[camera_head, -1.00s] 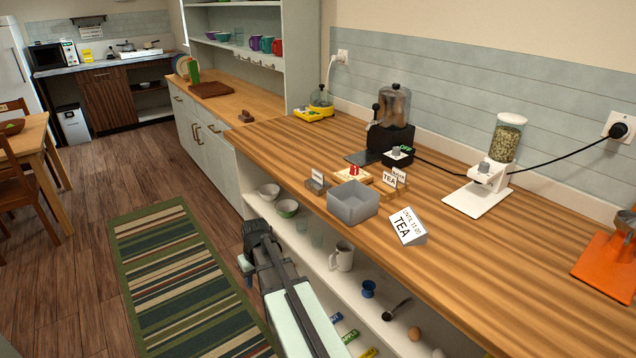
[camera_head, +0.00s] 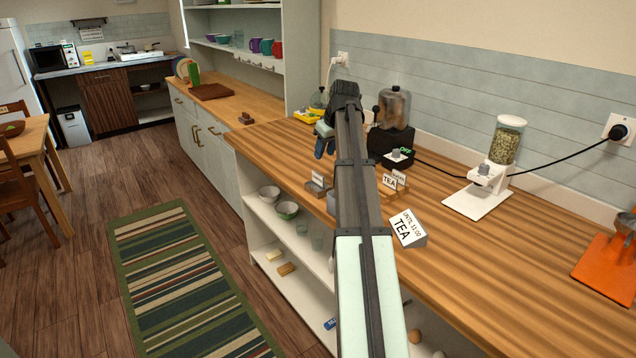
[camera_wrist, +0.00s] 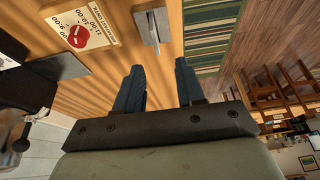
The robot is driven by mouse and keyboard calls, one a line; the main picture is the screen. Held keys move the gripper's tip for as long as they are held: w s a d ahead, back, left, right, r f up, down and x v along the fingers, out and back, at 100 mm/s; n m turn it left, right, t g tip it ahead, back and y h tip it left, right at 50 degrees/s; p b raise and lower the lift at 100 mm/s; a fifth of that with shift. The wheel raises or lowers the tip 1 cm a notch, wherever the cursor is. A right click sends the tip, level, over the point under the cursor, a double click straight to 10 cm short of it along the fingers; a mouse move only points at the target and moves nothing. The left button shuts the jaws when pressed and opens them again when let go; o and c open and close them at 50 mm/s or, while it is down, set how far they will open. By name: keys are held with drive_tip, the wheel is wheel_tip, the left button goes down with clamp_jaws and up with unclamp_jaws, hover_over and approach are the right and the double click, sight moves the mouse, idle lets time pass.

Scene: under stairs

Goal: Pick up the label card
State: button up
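Several label cards stand on the wooden counter, and I cannot tell which one the task means. A small white card (camera_head: 318,177) stands in a little holder near the counter's front edge. My gripper (camera_head: 325,143) is above the counter, left of the black machine. In the wrist view my gripper (camera_wrist: 159,84) is open and empty, with a grey metal holder (camera_wrist: 152,26) ahead, apart from the fingers.
A sign with a red dial (camera_wrist: 80,25) lies beside the holder in the wrist view. A black grinder-like machine (camera_head: 391,143) and a white dispenser (camera_head: 489,180) stand behind.

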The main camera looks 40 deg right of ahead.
sight(318, 174)
drive_tip(key=x, duration=1.2)
drive_tip(key=shift+w+d+f, duration=0.1)
drive_tip(key=shift+w+d, duration=0.15)
drive_tip(key=shift+d, duration=0.15)
clamp_jaws()
